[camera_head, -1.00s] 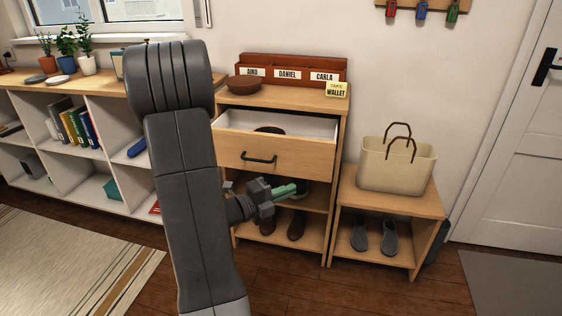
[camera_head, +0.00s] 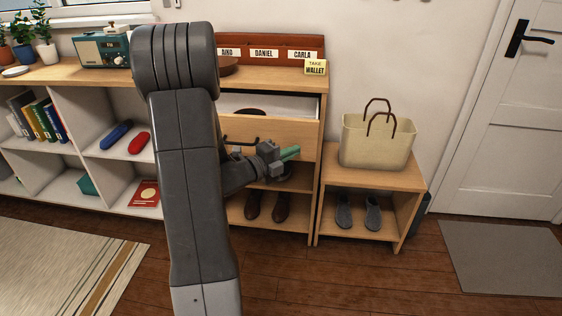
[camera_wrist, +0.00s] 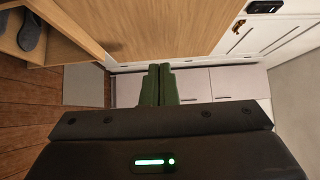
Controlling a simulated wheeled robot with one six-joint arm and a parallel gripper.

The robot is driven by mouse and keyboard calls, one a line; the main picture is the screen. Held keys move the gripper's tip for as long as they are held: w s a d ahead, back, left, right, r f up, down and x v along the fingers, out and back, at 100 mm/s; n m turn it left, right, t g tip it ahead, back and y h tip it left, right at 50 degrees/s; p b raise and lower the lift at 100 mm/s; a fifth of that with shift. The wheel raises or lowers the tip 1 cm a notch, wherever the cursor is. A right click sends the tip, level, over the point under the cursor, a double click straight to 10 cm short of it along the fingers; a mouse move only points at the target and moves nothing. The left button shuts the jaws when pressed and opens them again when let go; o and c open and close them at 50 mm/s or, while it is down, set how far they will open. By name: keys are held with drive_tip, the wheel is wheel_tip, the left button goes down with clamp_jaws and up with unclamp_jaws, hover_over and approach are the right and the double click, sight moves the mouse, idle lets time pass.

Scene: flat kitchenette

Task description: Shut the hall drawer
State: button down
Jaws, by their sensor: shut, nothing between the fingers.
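The hall drawer (camera_head: 290,134) is a light wood front with a dark bar handle (camera_head: 242,139), in the upper part of a wooden cabinet. It stands open; its pale interior shows, with a dark round item (camera_head: 250,111) inside. My gripper (camera_head: 290,153) has green fingers and is in front of the drawer's lower edge, right of the handle. Whether it touches the front cannot be told. In the wrist view my gripper (camera_wrist: 160,84) is shut with its fingers together and empty. A wood panel fills the top there. My arm hides the cabinet's left part.
On the cabinet top stand a red-brown letter rack (camera_head: 290,46) and a brown bowl (camera_head: 228,66). Brown shoes (camera_head: 280,207) sit below. A bench (camera_head: 370,177) with a cream bag (camera_head: 376,142) stands right. A low shelf (camera_head: 90,96) is left. Floor in front is clear.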

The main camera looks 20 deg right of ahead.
drive_tip(key=shift+w+d, duration=0.55)
drive_tip(key=shift+w, duration=0.35)
drive_tip(key=shift+w, duration=0.1)
